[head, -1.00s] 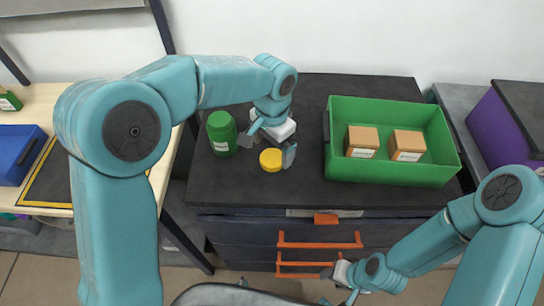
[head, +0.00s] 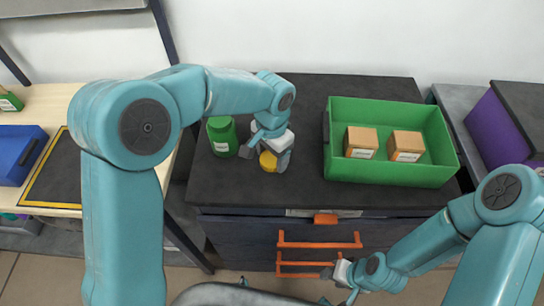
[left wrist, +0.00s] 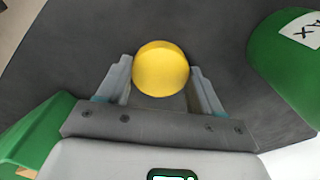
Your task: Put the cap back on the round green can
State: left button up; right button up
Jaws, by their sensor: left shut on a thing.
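The round green can (head: 222,137) stands upright on the dark cabinet top, left of my left gripper. It also shows at the right of the left wrist view (left wrist: 292,62), partly cut off. The yellow round cap (head: 268,162) is low at the cabinet top, right of the can and apart from it. My left gripper (head: 266,156) is shut on the cap, which sits between its fingers in the left wrist view (left wrist: 162,68). My right gripper (head: 338,279) is low in front of the cabinet drawers; its fingers are too small to read.
A green crate (head: 391,176) with two brown boxes (head: 362,142) stands right of the cap on the cabinet top (head: 300,188). Orange drawer handles (head: 320,245) stick out below. A wooden table with a blue bin (head: 18,153) is at left, a purple box (head: 497,125) at right.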

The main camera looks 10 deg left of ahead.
aim_at(272, 158)
pick_arm(q)
jog(key=shift+r, duration=0.15)
notch_tip(272, 158, up, 20)
jog(key=shift+p, duration=0.45)
jog(key=shift+f, duration=0.2)
